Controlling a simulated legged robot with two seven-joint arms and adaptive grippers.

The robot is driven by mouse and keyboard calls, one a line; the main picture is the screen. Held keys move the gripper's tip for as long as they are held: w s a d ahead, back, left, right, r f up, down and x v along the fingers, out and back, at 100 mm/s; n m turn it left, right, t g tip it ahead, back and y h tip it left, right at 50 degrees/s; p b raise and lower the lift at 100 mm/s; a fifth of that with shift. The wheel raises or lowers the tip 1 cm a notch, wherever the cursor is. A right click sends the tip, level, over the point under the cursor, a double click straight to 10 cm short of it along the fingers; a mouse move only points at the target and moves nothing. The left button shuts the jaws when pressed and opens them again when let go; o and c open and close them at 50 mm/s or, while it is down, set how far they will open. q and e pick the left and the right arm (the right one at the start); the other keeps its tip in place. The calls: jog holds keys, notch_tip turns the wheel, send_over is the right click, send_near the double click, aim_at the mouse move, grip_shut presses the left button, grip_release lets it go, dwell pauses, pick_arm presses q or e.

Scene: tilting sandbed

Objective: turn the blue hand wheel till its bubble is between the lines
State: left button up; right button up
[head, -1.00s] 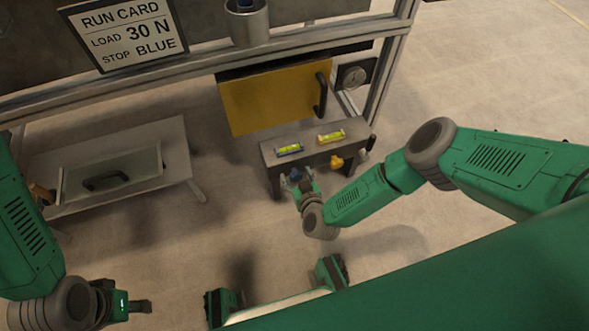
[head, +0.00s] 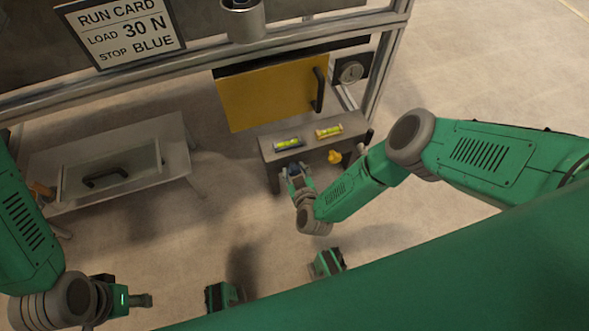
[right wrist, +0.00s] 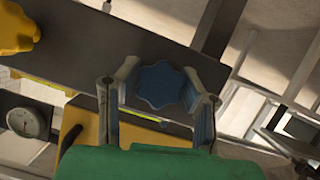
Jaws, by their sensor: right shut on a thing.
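The blue hand wheel (right wrist: 158,85) is on the front of the dark bench block (head: 265,151). My right gripper (right wrist: 159,76) is shut on it, one finger on each side, in the right wrist view. In the head view the right gripper (head: 296,175) reaches the block's front and mostly hides the wheel. A level with blue ends (head: 289,144) lies on top of the block at the left. Its vial is yellow-green; its bubble is too small to place against the lines. My left gripper (head: 142,300) is at the lower left, away from the block; its jaws are unclear.
A second level with orange ends (head: 328,131) and a yellow knob (head: 336,157) are to the right of the blue ones. Behind stand a yellow panel (head: 270,96) and a dial (head: 351,71). A run card (head: 125,32) reads 30 N, stop blue. A side table (head: 160,140) stands left.

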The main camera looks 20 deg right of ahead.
jog(key=shift+a+n+h, duration=0.2)
jog(key=shift+n+h, duration=0.4)
jog(key=shift+n, duration=0.2)
jog(key=shift+d+n+h+b, duration=0.1)
jog(key=shift+n+h+b, duration=0.2)
jog(key=shift+n+h, duration=0.4)
jog(key=shift+s+t, duration=0.1)
jog(key=shift+t, duration=0.2)
jog(key=o, duration=1.2)
jog(key=v, duration=0.7)
jog(key=shift+s, duration=0.2)
